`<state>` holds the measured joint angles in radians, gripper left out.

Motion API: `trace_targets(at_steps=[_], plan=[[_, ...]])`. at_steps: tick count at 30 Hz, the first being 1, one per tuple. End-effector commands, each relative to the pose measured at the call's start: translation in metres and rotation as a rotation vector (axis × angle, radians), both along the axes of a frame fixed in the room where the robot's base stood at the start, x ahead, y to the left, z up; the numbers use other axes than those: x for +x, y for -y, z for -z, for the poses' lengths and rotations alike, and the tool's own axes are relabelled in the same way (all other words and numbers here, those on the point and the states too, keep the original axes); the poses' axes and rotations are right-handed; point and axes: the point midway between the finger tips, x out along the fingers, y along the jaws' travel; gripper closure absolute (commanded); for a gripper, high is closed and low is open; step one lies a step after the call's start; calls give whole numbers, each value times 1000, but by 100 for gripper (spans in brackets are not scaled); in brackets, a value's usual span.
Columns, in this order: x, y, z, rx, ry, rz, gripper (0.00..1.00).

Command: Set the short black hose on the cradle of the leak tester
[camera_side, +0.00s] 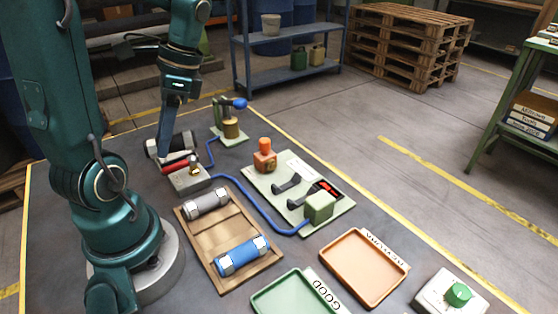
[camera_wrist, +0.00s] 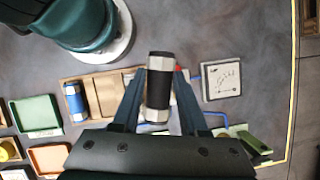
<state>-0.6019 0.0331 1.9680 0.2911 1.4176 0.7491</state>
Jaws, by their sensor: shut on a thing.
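The short black hose (camera_wrist: 158,86) has silver metal ends and sits between my gripper's fingers in the wrist view. In the side view the black hose (camera_side: 183,142) is partly hidden behind my gripper (camera_side: 166,148), which is shut on it. It is held above the left part of the table, near the gauge box. The leak tester (camera_side: 260,183) is a pale green plate to the right of my gripper. Its cradle (camera_side: 287,185) is a pair of black hooked supports with nothing on them. An orange block and a green block flank the cradle.
A wooden tray (camera_side: 226,232) holds a grey hose (camera_side: 206,204) and a blue hose (camera_side: 242,256). A gauge box (camera_wrist: 221,81) and a hand pump (camera_side: 231,125) stand nearby, joined by blue tubing. Orange (camera_side: 401,267) and green (camera_side: 257,306) trays are empty.

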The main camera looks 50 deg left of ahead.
Motion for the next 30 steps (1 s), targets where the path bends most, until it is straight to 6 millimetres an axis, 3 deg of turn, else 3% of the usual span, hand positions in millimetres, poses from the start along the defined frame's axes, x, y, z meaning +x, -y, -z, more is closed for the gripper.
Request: trace_targets(at_steps=[3,7,12,15,21,30], plan=[[40,-9,-5,2,0,268,100],[93,-2,-7,1,-1,599,100],[155,35,-3,-1,-3,978,100],[179,63,2,-1,-3,1141,100],[195,107,14,-1,-2,1299,100],[193,120,27,-1,-1,1340,100]])
